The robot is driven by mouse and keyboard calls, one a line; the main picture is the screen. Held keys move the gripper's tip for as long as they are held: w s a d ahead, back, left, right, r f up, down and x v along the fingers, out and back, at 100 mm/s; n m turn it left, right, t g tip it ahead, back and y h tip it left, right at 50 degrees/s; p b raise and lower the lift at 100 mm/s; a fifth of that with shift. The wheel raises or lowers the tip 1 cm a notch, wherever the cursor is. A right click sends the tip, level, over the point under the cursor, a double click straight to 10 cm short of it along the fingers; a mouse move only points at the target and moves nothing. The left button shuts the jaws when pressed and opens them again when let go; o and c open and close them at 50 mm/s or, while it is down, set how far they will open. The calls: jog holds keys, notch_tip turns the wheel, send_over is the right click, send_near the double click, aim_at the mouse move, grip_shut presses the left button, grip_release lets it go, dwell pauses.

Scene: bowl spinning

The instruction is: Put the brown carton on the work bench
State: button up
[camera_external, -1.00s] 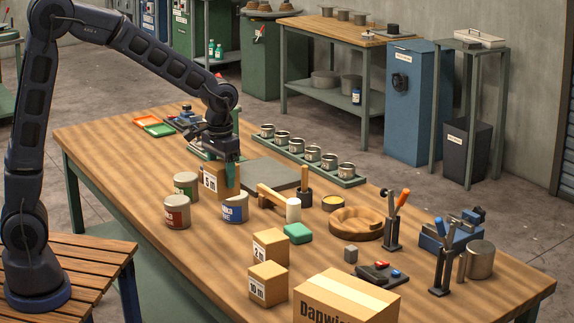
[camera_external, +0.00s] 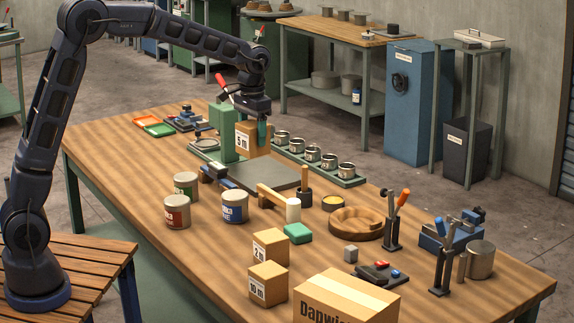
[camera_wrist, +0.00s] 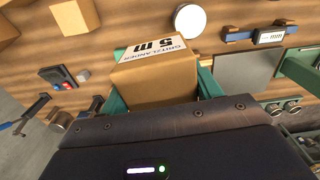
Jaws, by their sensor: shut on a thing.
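The brown carton (camera_external: 252,139) has a white "5 m" label and is held in my gripper (camera_external: 262,130), above the far part of the work bench (camera_external: 340,268). It is raised near the green press-like stand and the grey plate; I cannot tell the exact gap. In the wrist view the carton (camera_wrist: 158,78) sits between the two green fingers of my gripper (camera_wrist: 160,92), which are shut on it. Two similar cartons, "2 m" (camera_external: 270,246) and "10 m" (camera_external: 268,285), stand on the bench near the front middle.
A green stand (camera_external: 221,135) and a grey plate (camera_external: 265,174) lie close by the held carton. A rack of several tins (camera_external: 322,163) runs along the far edge. Paint cans (camera_external: 177,211), a wooden bowl (camera_external: 355,222) and a large box (camera_external: 345,299) also occupy the bench.

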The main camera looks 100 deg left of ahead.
jog(key=s+a, duration=0.2)
jog(key=a, duration=1.5)
jog(key=s+a, duration=0.2)
jog(key=a, duration=1.5)
jog(key=shift+m, duration=0.4)
notch_tip(320, 180, down, 20)
jog(key=shift+s+d+f, duration=0.1)
jog(key=shift+d+f, duration=0.05)
jog(key=shift+f, duration=0.05)
jog(key=shift+f, duration=0.15)
jog(key=o, duration=1.2)
notch_tip(320, 180, up, 12)
jog(key=shift+r, duration=0.15)
